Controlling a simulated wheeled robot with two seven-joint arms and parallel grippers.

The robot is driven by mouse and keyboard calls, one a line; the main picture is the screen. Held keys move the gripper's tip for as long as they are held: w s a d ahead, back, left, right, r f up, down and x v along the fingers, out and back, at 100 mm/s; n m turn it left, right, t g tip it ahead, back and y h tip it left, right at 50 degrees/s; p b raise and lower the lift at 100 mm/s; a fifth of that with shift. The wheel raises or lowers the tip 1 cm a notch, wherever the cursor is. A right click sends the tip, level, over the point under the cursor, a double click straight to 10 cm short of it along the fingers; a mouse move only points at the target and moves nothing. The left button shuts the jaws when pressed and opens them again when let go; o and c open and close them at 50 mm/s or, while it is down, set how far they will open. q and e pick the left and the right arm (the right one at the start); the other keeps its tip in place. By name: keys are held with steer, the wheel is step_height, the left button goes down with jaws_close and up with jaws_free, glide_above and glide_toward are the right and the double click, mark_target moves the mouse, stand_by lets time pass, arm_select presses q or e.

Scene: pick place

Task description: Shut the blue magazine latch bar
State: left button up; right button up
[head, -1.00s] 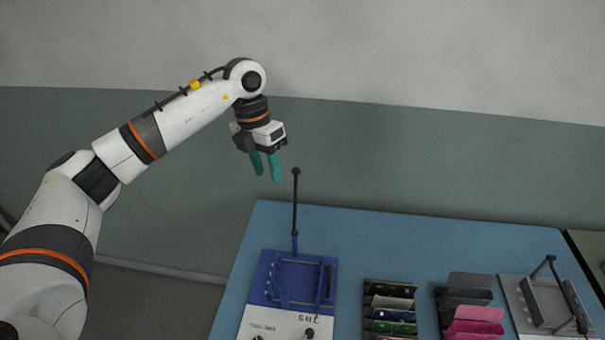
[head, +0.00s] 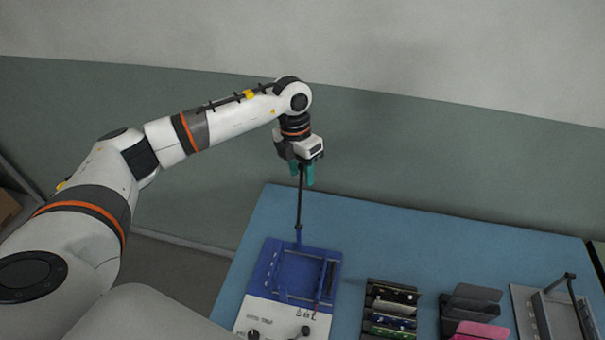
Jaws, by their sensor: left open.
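The blue magazine (head: 267,265) lies on the table with a white labelled panel at its near end. Its latch bar (head: 299,208) is a dark rod that stands upright from the magazine's far edge. My left gripper (head: 303,181) is open, with teal fingers pointing down at the top of the bar. The top of the bar is hidden by the fingers, so I cannot tell whether they touch it or are around it. My right gripper is not in view.
The blue table (head: 420,235) is clear behind the magazine. To the right stand a rack of boards (head: 392,295), a dark holder (head: 470,300) with pink pieces, and a grey fixture (head: 526,303) with its own dark bar raised. A wall rises behind the table.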

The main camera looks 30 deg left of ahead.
mark_target(300, 197)
arm_select(q)
step_height(300, 197, down, 2)
steer(key=shift+d+f, duration=0.1)
steer(key=shift+d, duration=0.05)
steer(key=shift+f+p, duration=0.3)
steer(key=shift+f, duration=0.05)
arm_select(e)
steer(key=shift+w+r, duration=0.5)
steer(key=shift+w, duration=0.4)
arm_select(q)
steer(key=shift+c, duration=0.4)
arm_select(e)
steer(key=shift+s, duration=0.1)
arm_select(q)
jaws_close()
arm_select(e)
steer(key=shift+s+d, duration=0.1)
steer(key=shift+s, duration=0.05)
